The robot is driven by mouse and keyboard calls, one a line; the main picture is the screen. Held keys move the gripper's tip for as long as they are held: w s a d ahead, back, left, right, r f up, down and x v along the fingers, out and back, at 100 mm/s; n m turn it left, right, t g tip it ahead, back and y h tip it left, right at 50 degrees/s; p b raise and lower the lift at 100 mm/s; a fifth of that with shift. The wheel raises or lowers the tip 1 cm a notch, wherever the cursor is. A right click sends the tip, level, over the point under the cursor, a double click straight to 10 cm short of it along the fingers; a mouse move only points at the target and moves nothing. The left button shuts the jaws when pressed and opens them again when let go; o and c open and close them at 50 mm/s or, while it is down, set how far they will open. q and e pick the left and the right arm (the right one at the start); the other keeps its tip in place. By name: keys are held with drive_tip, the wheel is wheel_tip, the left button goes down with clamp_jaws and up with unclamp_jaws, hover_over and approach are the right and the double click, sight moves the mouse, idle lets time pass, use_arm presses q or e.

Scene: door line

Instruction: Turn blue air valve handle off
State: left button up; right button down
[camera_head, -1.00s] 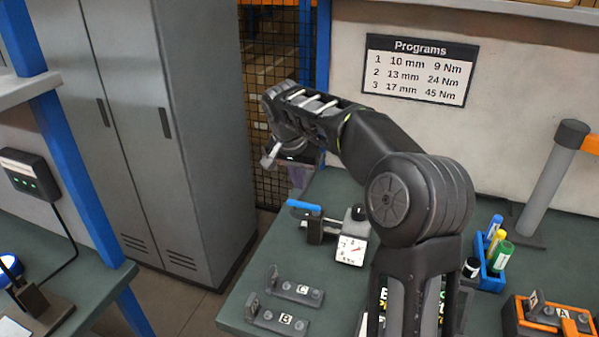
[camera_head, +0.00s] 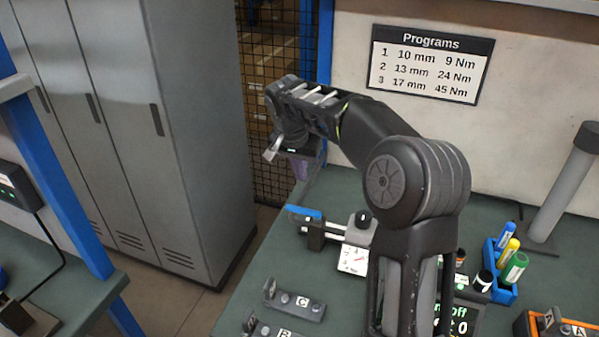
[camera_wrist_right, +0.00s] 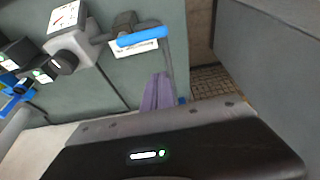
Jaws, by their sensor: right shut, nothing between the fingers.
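The blue air valve handle (camera_head: 304,212) sits at the left edge of the green bench, on a dark valve body joined by a pale pipe to a white gauge (camera_head: 352,260). The handle looks roughly in line with the pipe. In the right wrist view the blue handle (camera_wrist_right: 142,37) is at upper middle and the gauge (camera_wrist_right: 67,17) at upper left. My right gripper (camera_head: 272,151) is shut and empty, above and beyond the handle and apart from it. My left gripper is not in view.
Grey lockers (camera_head: 190,140) stand to the left across a floor gap. A blue marker holder (camera_head: 498,275) and labelled fixtures (camera_head: 294,304) are on the bench. My right arm covers part of the bench.

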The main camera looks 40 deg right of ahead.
sight(296, 207)
drive_tip(key=p+x, duration=0.1)
drive_tip(key=x, duration=0.7)
drive_tip(key=s+a, duration=0.1)
drive_tip(key=s+a+p, duration=0.1)
drive_tip(key=a, duration=0.1)
drive_tip(key=shift+s+a, duration=0.15)
drive_tip(key=shift+s+a+n+b, duration=0.1)
drive_tip(key=shift+a+n+b, duration=0.2)
drive_tip(key=shift+n, duration=0.2)
drive_tip(key=shift+s+a+f+n+t+y+b, duration=0.1)
drive_tip(key=shift+s+a+n+t+y+b, duration=0.1)
drive_tip(key=shift+n+b, duration=0.3)
drive_tip(key=shift+s+a+n+t+y+b, duration=0.15)
drive_tip(key=shift+a+n+t+y+b, duration=0.1)
drive_tip(key=shift+n, duration=0.45)
drive_tip(key=s+a+n+y+b, duration=0.2)
drive_tip(key=s+n, duration=0.4)
drive_tip(key=n, duration=0.7)
drive_tip(key=shift+s+n+y+b, duration=0.3)
drive_tip(key=shift+y+b, duration=0.35)
drive_tip(key=shift+y, duration=0.4)
